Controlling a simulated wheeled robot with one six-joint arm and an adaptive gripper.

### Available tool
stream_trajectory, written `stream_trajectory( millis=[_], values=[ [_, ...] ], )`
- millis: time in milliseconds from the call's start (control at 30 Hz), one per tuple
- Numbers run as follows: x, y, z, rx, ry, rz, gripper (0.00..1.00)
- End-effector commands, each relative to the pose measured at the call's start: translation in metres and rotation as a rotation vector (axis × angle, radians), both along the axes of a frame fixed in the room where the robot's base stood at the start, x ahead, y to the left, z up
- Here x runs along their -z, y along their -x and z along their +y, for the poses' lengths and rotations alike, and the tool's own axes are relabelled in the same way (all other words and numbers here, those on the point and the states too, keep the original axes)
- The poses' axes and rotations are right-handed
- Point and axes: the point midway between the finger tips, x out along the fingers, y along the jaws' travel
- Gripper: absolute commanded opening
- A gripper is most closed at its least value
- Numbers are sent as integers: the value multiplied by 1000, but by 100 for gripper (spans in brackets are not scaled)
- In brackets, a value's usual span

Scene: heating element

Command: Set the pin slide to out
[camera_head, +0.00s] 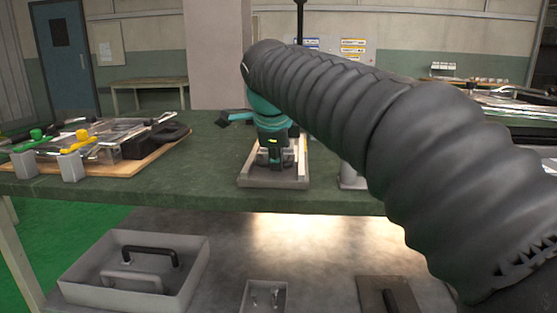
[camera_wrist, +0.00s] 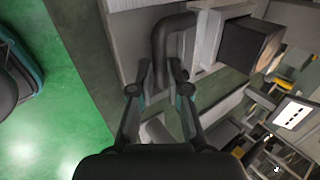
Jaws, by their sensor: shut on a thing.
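My gripper (camera_head: 273,158) is over a shallow grey tray-like fixture (camera_head: 262,183) on the green workbench, in the head view. In the wrist view, my gripper (camera_wrist: 161,76) is closed around the end of a dark bent handle (camera_wrist: 172,24), which I take to be the pin slide's handle. The handle runs up and bends right to a pale metal block (camera_wrist: 205,38), with a dark box-shaped piece (camera_wrist: 250,45) beyond it. The gripped end is partly hidden between the fingers. No label shows whether the slide is in or out.
A green-handled block (camera_head: 24,163) and a yellow-handled block (camera_head: 71,166) stand at the bench's left, beside a cluttered board (camera_head: 135,168). Below are a grey bin (camera_head: 75,288), a small tray (camera_head: 263,285) and a plate with a black handle (camera_head: 372,292). My arm hides the bench's right part.

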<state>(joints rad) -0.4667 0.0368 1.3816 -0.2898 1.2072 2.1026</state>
Motion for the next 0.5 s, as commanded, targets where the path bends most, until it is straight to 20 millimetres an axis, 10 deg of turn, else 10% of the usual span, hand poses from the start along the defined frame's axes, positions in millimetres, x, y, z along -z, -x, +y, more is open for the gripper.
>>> stream_trajectory(
  millis=[500],
  values=[
    [1, 28, 1, -1, -2, 2, 0]
  ],
)
